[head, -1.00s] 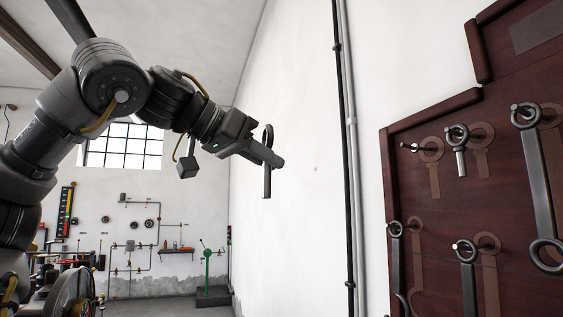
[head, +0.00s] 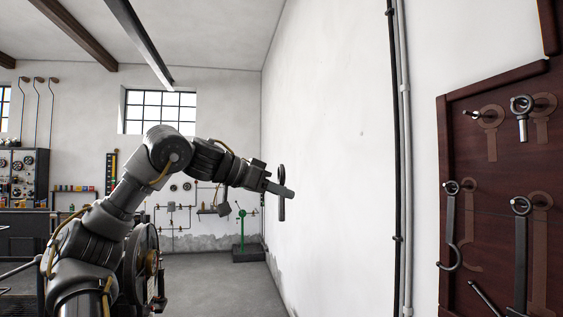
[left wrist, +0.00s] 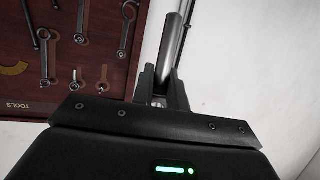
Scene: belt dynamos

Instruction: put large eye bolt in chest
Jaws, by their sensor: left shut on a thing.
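My left gripper (head: 272,187) is shut on the large eye bolt (head: 282,205), a dark metal bolt with a ring at its top. It hangs upright in front of the white wall in the head view. In the left wrist view, the bolt's grey shank (left wrist: 173,48) rises from between the fingers of the left gripper (left wrist: 160,92); its ring cannot be made out there. No chest can be made out in these views. My right gripper is not in view.
A dark red tool board (head: 480,190) with pegs and hanging tools is on the wall at the right. A smaller eye bolt (head: 521,125) hangs on it. Dark and grey pipes (head: 403,150) run down the wall. A green stand (head: 242,230) stands at the back. Grey floor (head: 215,275) lies open.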

